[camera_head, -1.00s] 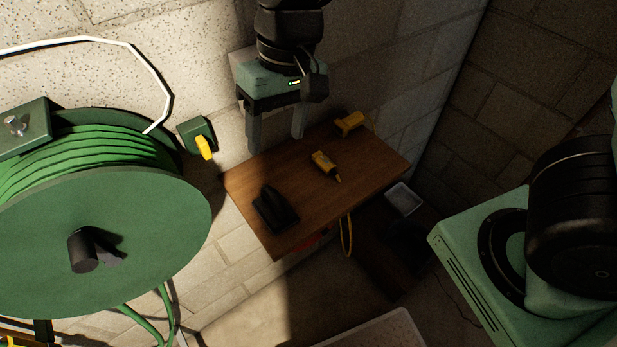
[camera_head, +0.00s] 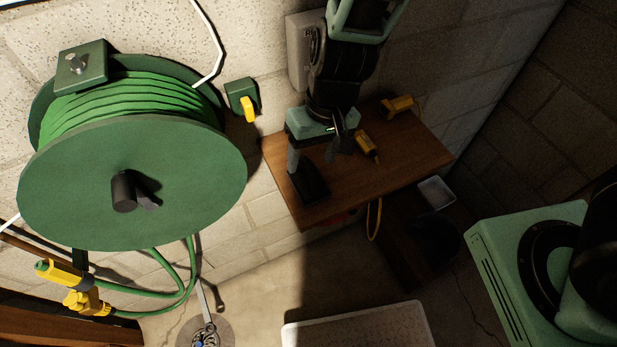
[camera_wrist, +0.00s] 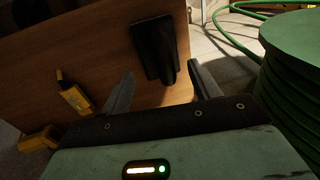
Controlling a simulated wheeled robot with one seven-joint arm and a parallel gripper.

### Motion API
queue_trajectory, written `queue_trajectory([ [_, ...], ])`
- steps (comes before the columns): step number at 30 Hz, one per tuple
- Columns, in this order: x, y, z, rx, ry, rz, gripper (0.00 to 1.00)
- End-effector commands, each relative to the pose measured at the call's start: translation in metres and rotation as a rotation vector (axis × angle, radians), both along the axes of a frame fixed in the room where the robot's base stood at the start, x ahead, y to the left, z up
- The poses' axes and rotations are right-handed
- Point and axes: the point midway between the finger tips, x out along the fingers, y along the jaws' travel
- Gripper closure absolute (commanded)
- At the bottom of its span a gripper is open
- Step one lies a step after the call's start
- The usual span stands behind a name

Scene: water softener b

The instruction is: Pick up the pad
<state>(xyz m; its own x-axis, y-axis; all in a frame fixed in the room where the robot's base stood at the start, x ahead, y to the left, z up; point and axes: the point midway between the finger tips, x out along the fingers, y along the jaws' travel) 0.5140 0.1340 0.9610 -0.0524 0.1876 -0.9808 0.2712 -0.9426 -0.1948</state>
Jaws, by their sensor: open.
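A black block-like object with a raised ridge, which looks like the pad (camera_head: 310,185), lies on the front left part of a wooden shelf (camera_head: 345,195). My gripper (camera_head: 311,165) is over the shelf, just behind and above the pad, with its fingers apart and nothing between their bases. In the wrist view the pad (camera_wrist: 155,45) lies beyond and between the two open fingertips (camera_wrist: 162,75). I cannot tell whether a fingertip touches it. In the head view the left finger hides part of the pad's back end.
Two yellow tools, one nearer (camera_head: 367,147) and one farther (camera_head: 397,106), lie on the shelf right of my gripper. A large green hose reel (camera_head: 85,185) stands left of the shelf. A green wall box with a yellow handle (camera_head: 245,103) is on the block wall behind.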

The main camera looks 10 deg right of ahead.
Motion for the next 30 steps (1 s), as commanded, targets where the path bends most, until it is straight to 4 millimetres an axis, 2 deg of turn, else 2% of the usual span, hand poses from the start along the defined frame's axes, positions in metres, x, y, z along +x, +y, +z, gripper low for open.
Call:
queue_trajectory([
  [7,-0.002,0.006,-0.035,-0.001,0.004,-0.001,0.38],
  [17,-0.002,0.008,-0.042,0.000,0.001,0.000,0.38],
  [20,-0.002,0.008,-0.042,0.000,0.001,0.000,0.63],
  [21,-0.002,0.008,-0.042,0.000,0.001,0.000,0.67],
  [30,-0.002,0.008,-0.038,0.001,0.000,0.001,0.68],
])
